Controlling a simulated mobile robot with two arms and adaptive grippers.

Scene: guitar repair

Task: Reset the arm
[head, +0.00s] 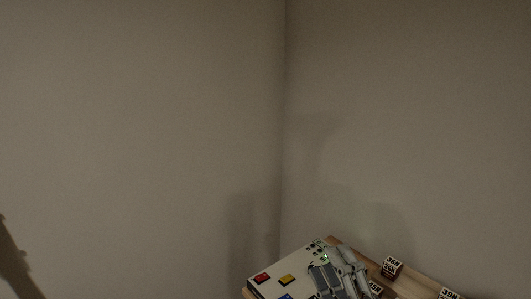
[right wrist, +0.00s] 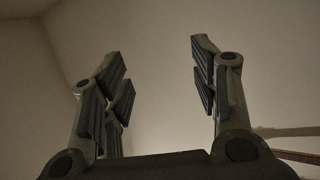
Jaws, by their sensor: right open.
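My right gripper (head: 335,270) shows at the bottom of the head view, in front of or above a pale box with coloured parts. In the right wrist view my right gripper (right wrist: 160,85) is open, its fingers wide apart with nothing between them. My left gripper is not in view.
The pale box (head: 297,261) with red, yellow and blue parts sits on a wooden surface (head: 420,283) at the bottom of the head view. Bare walls (head: 140,120) meet in a corner behind.

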